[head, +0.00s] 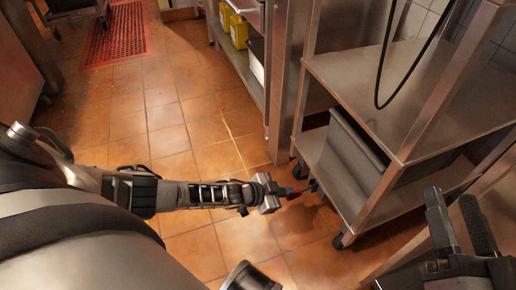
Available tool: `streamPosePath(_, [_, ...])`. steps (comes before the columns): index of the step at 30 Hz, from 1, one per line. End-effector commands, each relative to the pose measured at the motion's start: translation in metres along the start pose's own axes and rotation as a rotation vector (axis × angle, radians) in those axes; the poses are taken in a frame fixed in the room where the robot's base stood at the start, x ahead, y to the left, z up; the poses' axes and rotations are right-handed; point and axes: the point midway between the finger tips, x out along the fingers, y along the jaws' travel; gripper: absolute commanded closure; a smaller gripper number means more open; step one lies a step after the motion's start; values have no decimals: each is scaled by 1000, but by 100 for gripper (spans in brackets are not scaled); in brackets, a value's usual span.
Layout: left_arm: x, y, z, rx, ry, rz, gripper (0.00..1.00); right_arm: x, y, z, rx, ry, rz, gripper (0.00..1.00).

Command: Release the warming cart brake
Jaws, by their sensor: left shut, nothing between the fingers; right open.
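A steel cart with shelves (405,95), which looks like the warming cart, stands at the right on dark casters. Its near front caster (341,241) and a farther caster (299,168) show at floor level. My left gripper (296,191) is low, beside the cart's lower edge between these casters. Its fingers are shut with nothing between them. A small reddish part shows at its tip; whether it belongs to a brake lever, and whether the gripper touches it, I cannot tell. My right gripper (459,208) is open and empty at the lower right, in front of the cart.
A dark grey bin (352,150) sits on the cart's lower shelf. A black cord (384,70) hangs over the upper shelf. A steel counter with yellow containers (239,31) stands behind. The tiled floor (165,115) at left is clear up to a red mat (122,35).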

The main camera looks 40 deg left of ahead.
Motion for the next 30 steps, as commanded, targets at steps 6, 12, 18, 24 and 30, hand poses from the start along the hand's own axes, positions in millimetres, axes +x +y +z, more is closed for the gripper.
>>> streamPosePath(6, [-52,5,23,-3,-3,1,100,-13,-6,24,190,-172,43,51])
streamPosePath(12, [-78,9,37,1,1,2,100,-16,-6,30,188,-211,58,51])
streamPosePath(18, [-87,10,42,1,3,2,100,-16,-4,32,174,-217,63,51])
streamPosePath(24, [-87,10,43,1,4,2,100,-16,-4,32,172,-217,64,51])
streamPosePath(30, [-87,9,43,1,4,1,100,-16,-4,32,172,-216,64,51])
